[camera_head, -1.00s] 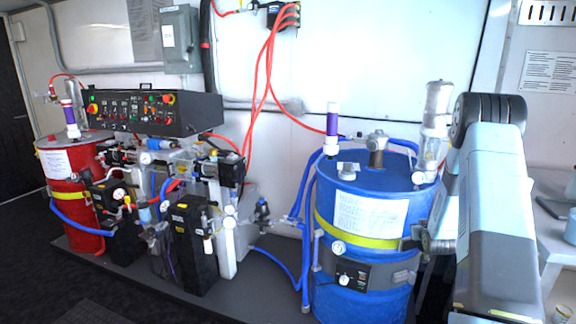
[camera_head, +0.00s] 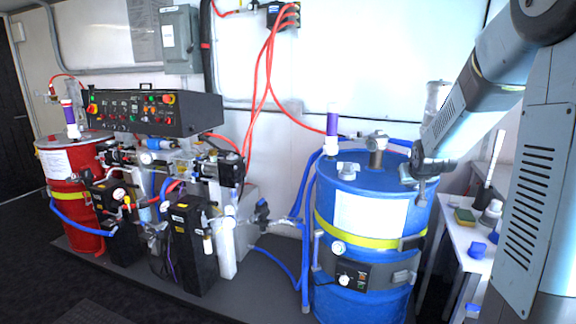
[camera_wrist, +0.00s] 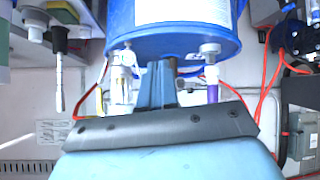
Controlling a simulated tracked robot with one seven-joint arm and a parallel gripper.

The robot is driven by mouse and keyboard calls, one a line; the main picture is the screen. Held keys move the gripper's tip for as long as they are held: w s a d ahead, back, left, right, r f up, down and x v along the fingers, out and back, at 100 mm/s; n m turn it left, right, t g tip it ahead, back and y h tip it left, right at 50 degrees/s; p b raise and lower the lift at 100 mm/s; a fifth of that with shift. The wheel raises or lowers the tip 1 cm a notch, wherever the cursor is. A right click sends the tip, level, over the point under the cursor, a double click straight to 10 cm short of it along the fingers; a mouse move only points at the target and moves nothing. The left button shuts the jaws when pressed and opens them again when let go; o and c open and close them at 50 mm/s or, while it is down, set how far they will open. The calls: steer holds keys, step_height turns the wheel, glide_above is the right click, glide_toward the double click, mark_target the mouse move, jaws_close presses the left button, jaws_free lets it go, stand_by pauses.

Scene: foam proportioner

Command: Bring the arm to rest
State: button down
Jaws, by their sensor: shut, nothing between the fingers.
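My arm comes in from the upper right in the head view, its forearm slanting down to the left. My gripper (camera_head: 421,192) hangs at the right side of the blue drum's top, in front of its rim in the picture. Whether it touches the drum (camera_head: 335,255) I cannot tell. In the wrist view my gripper (camera_wrist: 158,78) shows as narrow fingers close together with nothing between them. The blue drum (camera_wrist: 190,40) appears upside down beyond them, with its top fittings near the fingers.
A control panel (camera_head: 152,112) with pumps and a red drum (camera_head: 72,190) stand at the left. Red hoses (camera_head: 262,80) run down the white wall. A white shelf (camera_head: 460,238) with a sponge and small containers is at the right, between drum and arm. Dark floor lies front left.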

steer(key=s+a+r+g, duration=0.1)
steer(key=s+a, duration=0.3)
steer(key=s, duration=0.7)
steer(key=s+a+r+g+y, duration=0.1)
steer(key=s+a+r, duration=0.3)
steer(key=s, duration=0.8)
steer(key=s+a+r+g+y, duration=0.1)
steer(key=s+a+r+g, duration=0.1)
steer(key=s, duration=0.9)
steer(key=a+r, duration=0.1)
steer(key=a, duration=0.1)
steer(key=shift+s+a+n, duration=0.3)
steer(key=shift+a, duration=0.1)
steer(key=c, duration=1.8)
jaws_free()
